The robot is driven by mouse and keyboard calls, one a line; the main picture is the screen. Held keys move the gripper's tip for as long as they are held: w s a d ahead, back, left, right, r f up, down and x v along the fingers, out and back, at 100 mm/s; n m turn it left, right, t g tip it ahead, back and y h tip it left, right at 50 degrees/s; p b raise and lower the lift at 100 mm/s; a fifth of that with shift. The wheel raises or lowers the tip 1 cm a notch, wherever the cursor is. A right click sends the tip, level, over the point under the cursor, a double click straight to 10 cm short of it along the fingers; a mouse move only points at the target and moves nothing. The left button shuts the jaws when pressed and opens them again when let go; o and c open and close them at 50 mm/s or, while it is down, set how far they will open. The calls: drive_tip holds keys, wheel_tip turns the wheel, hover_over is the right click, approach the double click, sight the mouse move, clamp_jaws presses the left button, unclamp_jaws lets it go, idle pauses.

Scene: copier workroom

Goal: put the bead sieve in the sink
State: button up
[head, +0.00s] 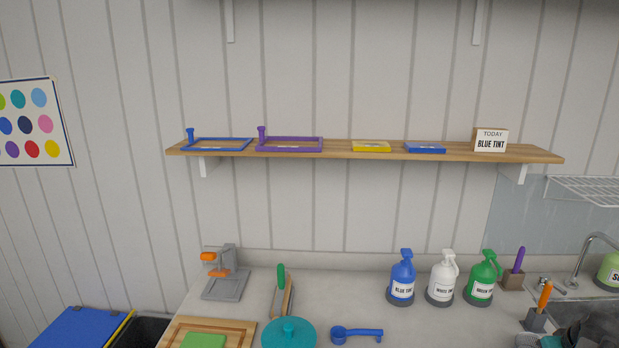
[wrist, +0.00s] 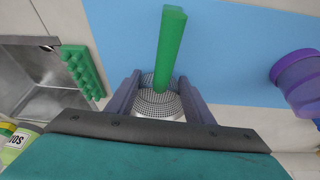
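The bead sieve (wrist: 157,104) shows in the wrist view as a round grey mesh bowl with a long green handle (wrist: 171,45). The handle runs up the picture from the bowl. My gripper (wrist: 160,90) has its two dark fingers apart, one on each side of the bowl. The bowl fills the space between them. Whether the fingers press on it is not clear. The sieve is over a blue mat (wrist: 230,50). The sink (wrist: 52,98) is to the left in the wrist view, and at the right edge of the head view (head: 604,309). My gripper is not clearly visible in the head view.
A green bumpy item (wrist: 82,72) is by the sink's edge, between it and the sieve. A purple container (wrist: 298,80) stands to the right. A soap bottle (wrist: 18,146) is at lower left. Blue (head: 402,281), white (head: 441,281) and green (head: 481,281) bottles stand left of the sink.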

drive_tip(key=o, duration=0.3)
drive_tip(key=c, duration=0.7)
drive_tip(key=shift+o, duration=0.2)
drive_tip(key=shift+r+p, duration=1.35)
drive_tip(key=shift+r, duration=1.15)
